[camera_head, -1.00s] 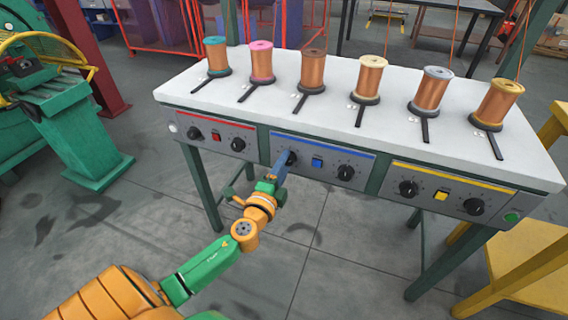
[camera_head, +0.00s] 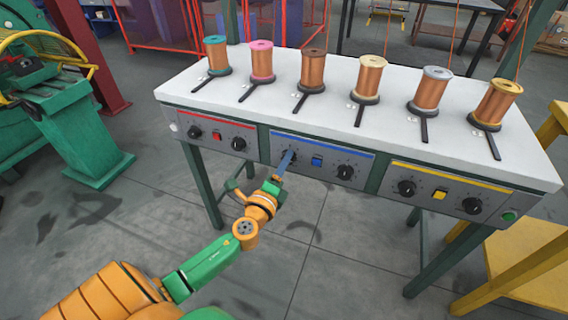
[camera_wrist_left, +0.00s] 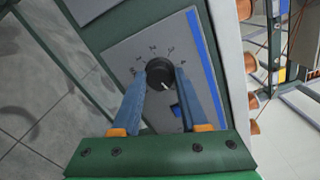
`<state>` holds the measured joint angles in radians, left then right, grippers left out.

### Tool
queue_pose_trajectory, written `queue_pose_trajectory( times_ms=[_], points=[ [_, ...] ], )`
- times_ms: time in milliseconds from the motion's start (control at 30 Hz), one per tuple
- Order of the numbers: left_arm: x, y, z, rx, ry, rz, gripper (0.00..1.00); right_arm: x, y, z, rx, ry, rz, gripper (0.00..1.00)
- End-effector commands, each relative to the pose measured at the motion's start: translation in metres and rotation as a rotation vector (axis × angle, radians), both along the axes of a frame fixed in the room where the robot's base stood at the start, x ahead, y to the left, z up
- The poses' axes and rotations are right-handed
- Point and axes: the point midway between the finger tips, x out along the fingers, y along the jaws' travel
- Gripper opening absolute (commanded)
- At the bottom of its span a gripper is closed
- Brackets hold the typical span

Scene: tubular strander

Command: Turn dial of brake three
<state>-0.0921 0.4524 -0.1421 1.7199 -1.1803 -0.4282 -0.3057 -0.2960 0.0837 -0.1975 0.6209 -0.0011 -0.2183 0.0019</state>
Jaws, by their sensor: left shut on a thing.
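The black dial of brake three (camera_wrist_left: 159,82) is the left dial on the blue-striped panel (camera_head: 320,170), third from the left along the table front. In the head view my left gripper (camera_head: 287,160) reaches it from below left and mostly hides it. In the left wrist view the two blue fingers of my left gripper (camera_wrist_left: 162,75) lie on either side of the dial and are shut on it. A white mark shows on the dial's lower right edge, and scale ticks surround it. My right gripper is not in view.
The blue switch (camera_head: 317,162) and another dial (camera_head: 345,172) are right of the held dial. Several copper spools stand on the white tabletop (camera_head: 330,75). A red-striped panel (camera_head: 216,136) and a yellow-striped panel (camera_head: 438,195) flank the blue one. Open floor lies in front.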

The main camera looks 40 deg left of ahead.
Motion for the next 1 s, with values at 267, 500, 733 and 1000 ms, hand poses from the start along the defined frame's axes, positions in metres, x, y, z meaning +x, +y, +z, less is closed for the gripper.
queue_pose_trajectory(
  times_ms=[267, 500, 733, 1000],
  points=[
    [0.0, 0.0, -0.002, -0.002, 0.003, -0.001, 0.49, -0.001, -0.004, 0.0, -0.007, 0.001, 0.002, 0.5],
    [0.0, 0.0, -0.001, -0.001, 0.001, -0.001, 0.73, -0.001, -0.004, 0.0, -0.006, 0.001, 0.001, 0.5],
    [-0.008, -0.002, -0.001, -0.001, 0.002, 0.0, 0.73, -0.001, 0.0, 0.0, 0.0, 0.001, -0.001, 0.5],
    [-0.058, -0.014, -0.004, -0.003, 0.004, -0.001, 0.73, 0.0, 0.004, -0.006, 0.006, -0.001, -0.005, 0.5]
  ],
)
